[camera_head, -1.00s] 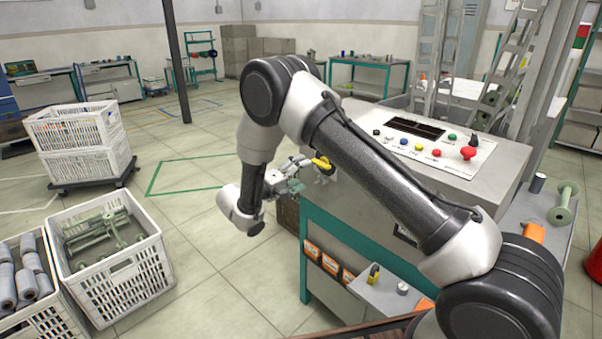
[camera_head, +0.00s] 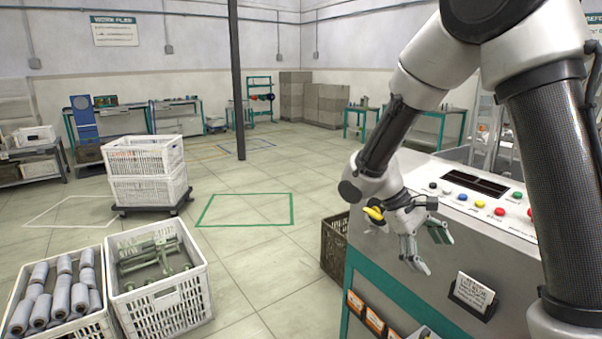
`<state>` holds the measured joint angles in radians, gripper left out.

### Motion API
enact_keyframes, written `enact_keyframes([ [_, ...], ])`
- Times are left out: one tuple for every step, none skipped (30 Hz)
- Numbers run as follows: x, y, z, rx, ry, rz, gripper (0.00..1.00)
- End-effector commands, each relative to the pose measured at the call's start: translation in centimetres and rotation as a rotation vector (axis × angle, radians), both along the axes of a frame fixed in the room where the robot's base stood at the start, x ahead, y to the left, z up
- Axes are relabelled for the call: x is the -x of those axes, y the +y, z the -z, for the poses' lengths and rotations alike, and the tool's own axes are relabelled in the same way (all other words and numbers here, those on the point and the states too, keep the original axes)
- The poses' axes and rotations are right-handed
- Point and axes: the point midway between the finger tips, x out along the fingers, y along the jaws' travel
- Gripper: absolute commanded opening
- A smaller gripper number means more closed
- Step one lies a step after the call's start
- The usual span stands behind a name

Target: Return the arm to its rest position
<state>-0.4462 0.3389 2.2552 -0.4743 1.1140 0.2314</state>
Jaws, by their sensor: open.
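My gripper (camera_head: 428,255) hangs at the end of my bent arm, right of the picture's middle, in front of the near left corner of the machine cabinet (camera_head: 520,262). Its fingers are spread and point down and to the right, with nothing between them. A yellow part (camera_head: 373,213) shows at the wrist. My arm rises from the right edge, bends at the top and comes down to the wrist, hiding part of the cabinet's panel.
White crates with grey bobbins (camera_head: 62,300) and green spools (camera_head: 155,262) stand at lower left. Stacked white crates (camera_head: 147,170) sit on a dolly. A dark crate (camera_head: 336,246) stands beside the cabinet. The floor around the green outline (camera_head: 245,210) is clear. A dark post (camera_head: 236,80) stands behind.

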Motion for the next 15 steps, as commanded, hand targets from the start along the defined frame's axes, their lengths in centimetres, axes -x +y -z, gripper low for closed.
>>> enact_keyframes([
  [1.5,-0.6,-1.6,-0.076,-0.028,0.037,0.80],
  [2.5,-0.9,-2.3,-0.122,-0.042,0.055,0.80],
  [3.7,-1.2,-3.1,-0.180,-0.066,0.080,0.80],
  [4.5,-1.4,-3.8,-0.221,-0.087,0.098,0.80],
  [5.4,-1.5,-4.4,-0.261,-0.109,0.117,0.80],
  [6.4,-1.8,-5.2,-0.313,-0.144,0.143,0.80],
  [7.2,-1.9,-5.9,-0.349,-0.171,0.160,0.80],
  [8.0,-2.1,-6.4,-0.383,-0.200,0.181,0.80],
  [8.9,-2.3,-7.2,-0.427,-0.243,0.207,0.80],
  [9.7,-2.4,-7.8,-0.456,-0.276,0.228,0.80],
  [10.4,-2.6,-8.3,-0.485,-0.311,0.250,0.80],
  [11.3,-2.8,-9.0,-0.519,-0.359,0.282,0.80],
  [11.9,-3.0,-9.6,-0.542,-0.398,0.305,0.80],
  [12.6,-3.3,-10.1,-0.561,-0.433,0.326,0.80],
  [13.4,-3.6,-10.8,-0.586,-0.480,0.350,0.80],
])
